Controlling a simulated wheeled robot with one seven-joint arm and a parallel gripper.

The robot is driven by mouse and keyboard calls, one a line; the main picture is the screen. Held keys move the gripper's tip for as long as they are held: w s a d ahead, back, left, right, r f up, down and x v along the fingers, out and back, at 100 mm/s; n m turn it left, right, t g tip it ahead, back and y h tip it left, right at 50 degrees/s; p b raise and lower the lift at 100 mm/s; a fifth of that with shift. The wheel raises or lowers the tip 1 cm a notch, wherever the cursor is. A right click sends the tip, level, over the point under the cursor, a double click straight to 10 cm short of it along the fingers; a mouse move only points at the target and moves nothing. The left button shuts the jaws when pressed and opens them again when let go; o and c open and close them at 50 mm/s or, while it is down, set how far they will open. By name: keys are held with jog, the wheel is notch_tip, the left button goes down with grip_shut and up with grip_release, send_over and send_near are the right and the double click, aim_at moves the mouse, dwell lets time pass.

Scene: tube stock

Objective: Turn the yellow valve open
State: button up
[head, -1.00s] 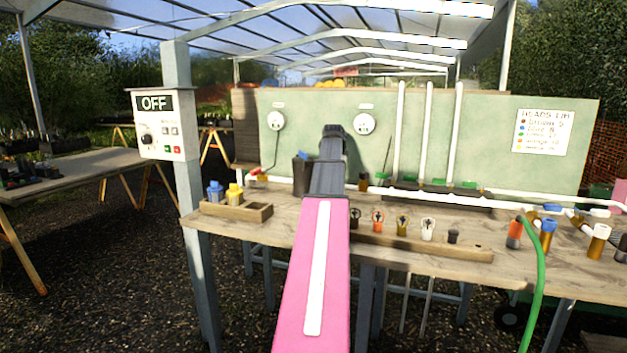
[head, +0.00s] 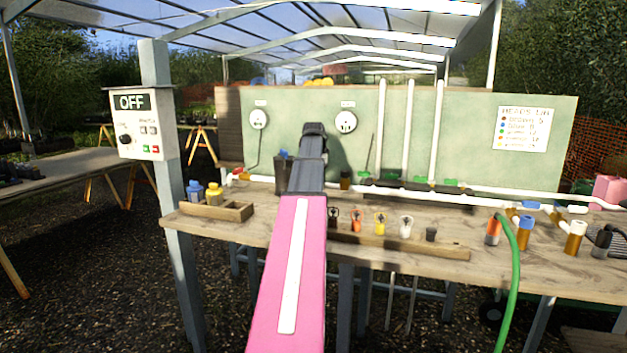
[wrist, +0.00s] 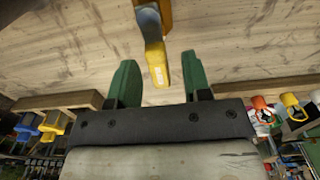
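In the wrist view a yellow lever-like part (wrist: 154,45), apparently the yellow valve's handle, hangs down from the top edge against bare wood. Its lower end reaches between my gripper's two green fingers (wrist: 160,62). I see no clear contact. The rest of the valve is cut off by the frame. In the head view my pink arm and dark wrist (head: 308,160) reach over the bench and hide the fingers and this valve.
The wooden bench (head: 300,235) carries a box of blue and yellow caps (head: 235,211) at left and a rack (head: 440,248) of coloured pieces right of my arm. White pipes run behind. A green hose (head: 514,285) hangs at right. A control box (head: 140,125) reads OFF.

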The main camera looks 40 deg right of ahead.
notch_tip(320, 180, up, 11)
dwell(0.7)
jog(key=shift+f, duration=0.15)
dwell(0.3)
